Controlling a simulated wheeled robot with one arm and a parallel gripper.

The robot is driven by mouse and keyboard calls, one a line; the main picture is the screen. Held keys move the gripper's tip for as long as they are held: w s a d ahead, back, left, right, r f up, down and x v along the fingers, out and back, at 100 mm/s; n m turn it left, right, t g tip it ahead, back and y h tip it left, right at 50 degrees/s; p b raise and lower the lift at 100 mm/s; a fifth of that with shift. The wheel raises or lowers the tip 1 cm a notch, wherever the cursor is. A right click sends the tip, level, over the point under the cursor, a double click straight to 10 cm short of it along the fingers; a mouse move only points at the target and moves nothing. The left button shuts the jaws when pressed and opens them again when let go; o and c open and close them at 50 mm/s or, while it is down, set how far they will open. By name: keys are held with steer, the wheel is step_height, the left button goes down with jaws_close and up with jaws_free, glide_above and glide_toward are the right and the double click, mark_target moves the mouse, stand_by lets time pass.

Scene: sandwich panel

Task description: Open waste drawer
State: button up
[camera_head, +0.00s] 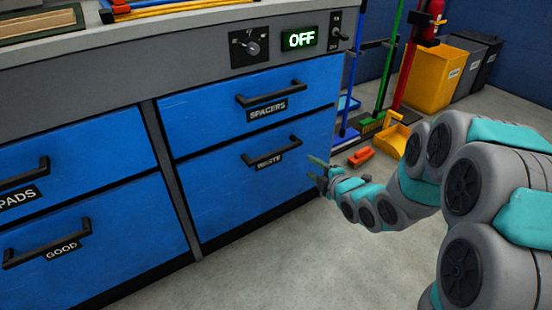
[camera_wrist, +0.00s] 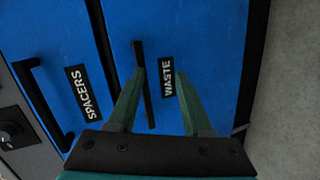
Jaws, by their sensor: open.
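The waste drawer (camera_head: 225,185) is a blue front at the lower right of the cabinet, and it looks shut. Its dark bar handle (camera_head: 271,150) sits above the WASTE label (camera_head: 269,162). My gripper (camera_head: 313,170) is at the right of the drawer front, near the handle's right end. In the wrist view the drawer front (camera_wrist: 205,40) fills the middle. The handle (camera_wrist: 145,85) runs up and down the picture between the open fingers of my gripper (camera_wrist: 160,80), close to the left finger. I cannot tell if the fingers touch it.
The spacers drawer (camera_head: 215,105) is shut above. The pads drawer (camera_head: 80,155) and good drawer (camera_head: 120,240) are at the left. An orange object (camera_head: 361,156), a yellow dustpan (camera_head: 388,138) and brooms stand at the cabinet's right. The floor (camera_head: 300,250) in front is clear.

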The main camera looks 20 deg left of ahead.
mark_target(277, 155)
steer(key=shift+w+a+r+n+t+y+b, duration=0.15)
steer(key=shift+w+a+n+y, duration=0.55)
steer(key=shift+a, duration=1.35)
steer(key=shift+w+a+f+n+t+y+b, duration=0.2)
steer(key=shift+w+a+n+y, duration=0.5)
steer(key=shift+a, duration=1.35)
steer(key=shift+w+a+r+n+g+y+b, duration=0.2)
steer(key=shift+w+a+n+y, duration=0.5)
steer(key=shift+a, duration=1.35)
steer(key=shift+s, duration=0.25)
jaws_close()
steer(key=shift+m, duration=0.3)
